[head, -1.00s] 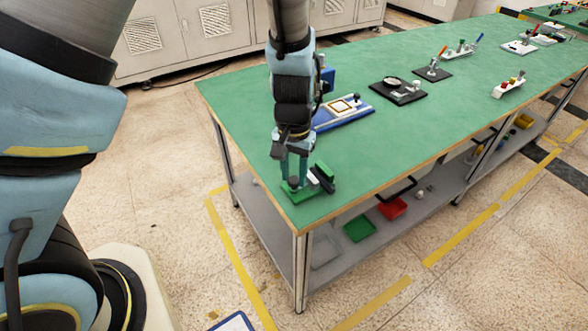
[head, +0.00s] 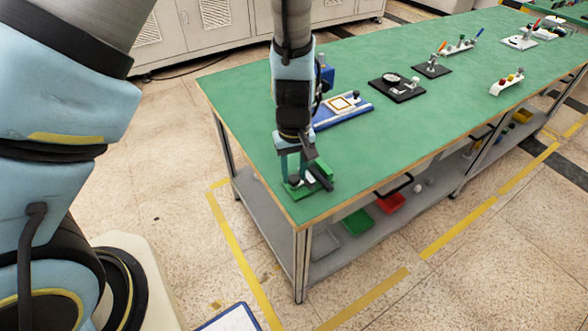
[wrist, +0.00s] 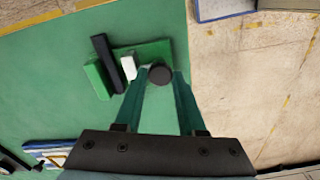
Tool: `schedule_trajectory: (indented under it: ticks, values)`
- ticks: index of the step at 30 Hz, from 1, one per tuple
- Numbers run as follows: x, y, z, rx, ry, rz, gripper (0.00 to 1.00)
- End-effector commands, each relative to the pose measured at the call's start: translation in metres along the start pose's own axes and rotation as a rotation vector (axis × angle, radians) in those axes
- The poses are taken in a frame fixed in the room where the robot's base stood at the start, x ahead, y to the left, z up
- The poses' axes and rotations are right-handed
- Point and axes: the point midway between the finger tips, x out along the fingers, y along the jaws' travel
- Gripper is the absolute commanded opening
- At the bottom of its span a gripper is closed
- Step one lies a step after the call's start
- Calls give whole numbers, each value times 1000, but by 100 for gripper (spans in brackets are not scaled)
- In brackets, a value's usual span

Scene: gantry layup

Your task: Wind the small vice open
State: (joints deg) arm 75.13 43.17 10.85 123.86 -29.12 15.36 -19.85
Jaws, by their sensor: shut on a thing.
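The small vice has a green base (wrist: 157,49), a green block (wrist: 97,79), a long black bar (wrist: 107,62) and a white block (wrist: 128,66). It sits at the near left corner of the green bench. The bar lies close beside the white block; any gap between them is hard to tell. A round dark knob (wrist: 160,75) is at the vice's right end in the wrist view. My gripper (wrist: 163,80) points down with its teal fingers on either side of this knob, shut on it. In the head view my gripper (head: 292,174) partly hides the vice (head: 321,177).
A blue fixture with a framed square (head: 343,107) lies behind the vice on the bench (head: 400,145). Black plates (head: 398,88) and other small fixtures stand farther off. Red (head: 390,203) and green (head: 357,224) trays are on the lower shelf. The bench's edge is close to the vice.

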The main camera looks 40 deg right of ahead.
Motion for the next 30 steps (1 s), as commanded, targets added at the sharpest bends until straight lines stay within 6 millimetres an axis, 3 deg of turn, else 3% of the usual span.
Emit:
schedule_trajectory:
  ticks: [16,17,24,30]
  values:
    - [0,0,-1,-27,1,1,0]
    - [0,0,-1,-27,1,1,40]
    - [0,1,0,-26,1,1,67]
    - [0,0,0,-26,0,1,69]
